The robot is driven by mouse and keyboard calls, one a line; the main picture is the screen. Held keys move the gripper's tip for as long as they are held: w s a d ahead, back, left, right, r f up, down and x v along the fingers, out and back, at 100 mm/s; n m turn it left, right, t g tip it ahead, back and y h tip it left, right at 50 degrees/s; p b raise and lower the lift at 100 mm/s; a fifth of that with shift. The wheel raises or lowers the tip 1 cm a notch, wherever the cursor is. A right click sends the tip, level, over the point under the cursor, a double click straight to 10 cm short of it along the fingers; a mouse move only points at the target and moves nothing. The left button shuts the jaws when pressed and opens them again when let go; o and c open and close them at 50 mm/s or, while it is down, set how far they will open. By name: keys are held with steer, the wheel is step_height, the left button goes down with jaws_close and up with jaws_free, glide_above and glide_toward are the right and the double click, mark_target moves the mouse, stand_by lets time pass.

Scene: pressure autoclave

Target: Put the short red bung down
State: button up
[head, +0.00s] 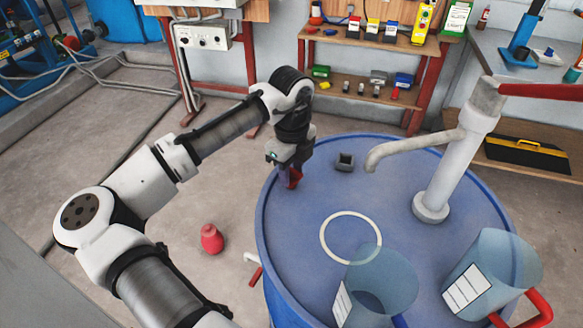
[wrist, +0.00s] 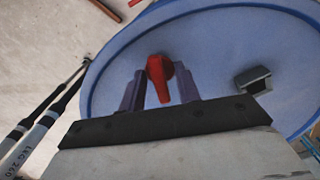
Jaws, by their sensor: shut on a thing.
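My gripper (head: 292,174) is shut on a short red bung (head: 295,178) above the left part of the blue drum top (head: 305,215). In the wrist view, the bung (wrist: 159,70) sits between the two dark fingers of my gripper (wrist: 159,88), with the blue top behind it. The fingers hide part of the bung in the head view. I cannot tell whether its lower end touches the drum top.
A small dark square block (head: 345,162) lies right of my gripper. A white ring (head: 351,237), two clear jugs (head: 385,285) (head: 490,270) and a grey spout pump (head: 455,160) are on the drum. A red bottle-like object (head: 211,238) stands on the floor.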

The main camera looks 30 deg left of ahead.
mark_target(291, 169)
steer(key=shift+f, duration=0.15)
steer(key=o, duration=1)
step_height(291, 169, up, 12)
steer(key=shift+r+b, duration=0.2)
steer(key=shift+b, duration=0.45)
